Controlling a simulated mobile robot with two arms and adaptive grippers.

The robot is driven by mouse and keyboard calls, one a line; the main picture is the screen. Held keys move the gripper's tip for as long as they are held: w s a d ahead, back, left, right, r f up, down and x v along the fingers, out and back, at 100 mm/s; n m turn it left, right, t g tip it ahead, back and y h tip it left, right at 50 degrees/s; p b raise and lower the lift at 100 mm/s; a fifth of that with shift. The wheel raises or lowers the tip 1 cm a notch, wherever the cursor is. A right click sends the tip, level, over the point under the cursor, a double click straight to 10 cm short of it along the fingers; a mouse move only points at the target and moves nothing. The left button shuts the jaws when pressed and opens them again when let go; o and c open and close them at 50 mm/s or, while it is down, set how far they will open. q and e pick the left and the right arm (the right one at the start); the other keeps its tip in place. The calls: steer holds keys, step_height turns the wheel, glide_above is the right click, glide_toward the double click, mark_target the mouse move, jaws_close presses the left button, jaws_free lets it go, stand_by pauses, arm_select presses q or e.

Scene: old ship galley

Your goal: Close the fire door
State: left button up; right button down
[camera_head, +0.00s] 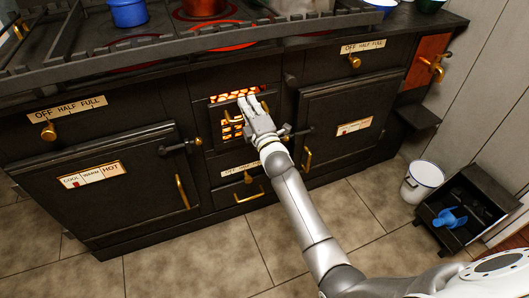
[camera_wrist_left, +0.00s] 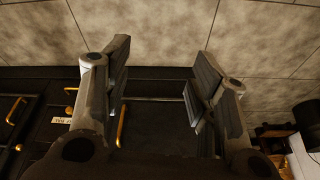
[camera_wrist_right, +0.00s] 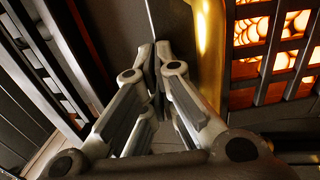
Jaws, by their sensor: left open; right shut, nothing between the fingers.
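The fire door (camera_head: 216,121) is the small dark barred panel in the middle of the black range. Orange fire glows through its bars and in a strip above it. My right gripper (camera_head: 250,103) is in front of it and hides its right part. How far the door stands from its frame is unclear. In the right wrist view the gripper (camera_wrist_right: 162,52) is shut and empty, its fingertips close beside an upright brass bar (camera_wrist_right: 211,55); contact is unclear. My left gripper (camera_wrist_left: 162,62) is open and empty in its own wrist view.
Large oven doors stand left (camera_head: 105,195) and right (camera_head: 330,105) of the fire door, with projecting brass handles. A rail (camera_head: 150,48) runs along the stove top. A white bucket (camera_head: 422,180) and dark coal box (camera_head: 480,195) stand at right. The tiled floor in front is clear.

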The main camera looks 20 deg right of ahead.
steer(key=w+p, duration=0.1)
steer(key=w+r+g+p, duration=0.1)
steer(key=shift+p, duration=0.3)
steer(key=w+g+p, duration=0.1)
steer(key=w+p, duration=0.1)
steer(key=shift+w+a+r+p, duration=0.1)
steer(key=shift+p, duration=0.25)
steer(key=shift+w+r, duration=0.1)
steer(key=shift+w, duration=0.05)
arm_select(q)
steer(key=s+f+g, duration=0.1)
steer(key=s+f, duration=0.2)
steer(key=f, duration=1.7)
steer(key=shift+s+f, duration=0.15)
steer(key=shift+f, duration=0.2)
arm_select(e)
steer(key=shift+r, duration=0.15)
